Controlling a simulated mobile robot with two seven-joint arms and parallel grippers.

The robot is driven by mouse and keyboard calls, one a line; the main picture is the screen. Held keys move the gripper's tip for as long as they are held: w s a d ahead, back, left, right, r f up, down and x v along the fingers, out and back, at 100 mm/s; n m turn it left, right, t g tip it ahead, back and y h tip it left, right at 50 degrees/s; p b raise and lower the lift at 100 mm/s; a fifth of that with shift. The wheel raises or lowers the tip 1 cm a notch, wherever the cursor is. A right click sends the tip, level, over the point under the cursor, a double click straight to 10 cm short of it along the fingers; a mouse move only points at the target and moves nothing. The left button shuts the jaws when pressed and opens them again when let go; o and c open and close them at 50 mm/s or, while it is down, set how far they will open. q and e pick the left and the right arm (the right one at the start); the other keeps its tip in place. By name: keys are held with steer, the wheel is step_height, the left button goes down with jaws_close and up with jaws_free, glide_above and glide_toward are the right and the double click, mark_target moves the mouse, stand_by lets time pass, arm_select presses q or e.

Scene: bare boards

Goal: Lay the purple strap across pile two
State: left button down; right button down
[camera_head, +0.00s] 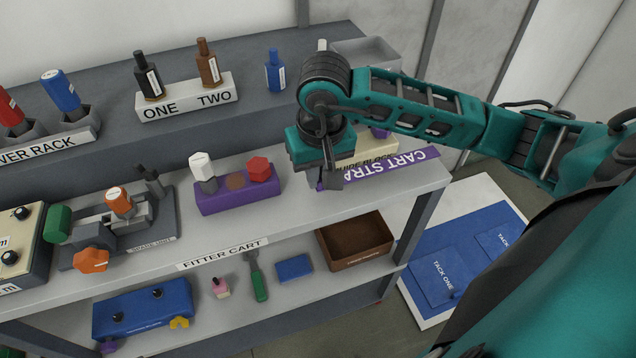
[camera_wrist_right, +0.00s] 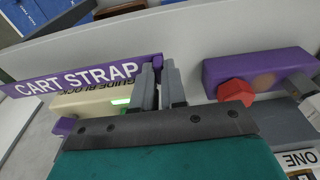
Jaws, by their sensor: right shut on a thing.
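The strap also shows in the right wrist view (camera_wrist_right: 85,77). My right gripper (camera_head: 328,180) is at the strap's left end, with its fingers (camera_wrist_right: 160,85) close together on it. One reads "TACK ONE" (camera_head: 440,275). The other (camera_head: 500,240) reads "TACK", with the rest of its label hidden by my arm. My left gripper is out of view.
A purple holder (camera_head: 240,195) with a red knob is just left of my gripper. A brown box (camera_head: 355,240) stands on the lower shelf. Bottles stand on the raised back shelf.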

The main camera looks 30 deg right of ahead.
steer(key=shift+f, duration=1.65)
steer(key=shift+f+b, duration=0.25)
steer(key=shift+b, duration=0.1)
steer(key=c, duration=1.2)
jaws_free()
steer(key=shift+r, duration=0.1)
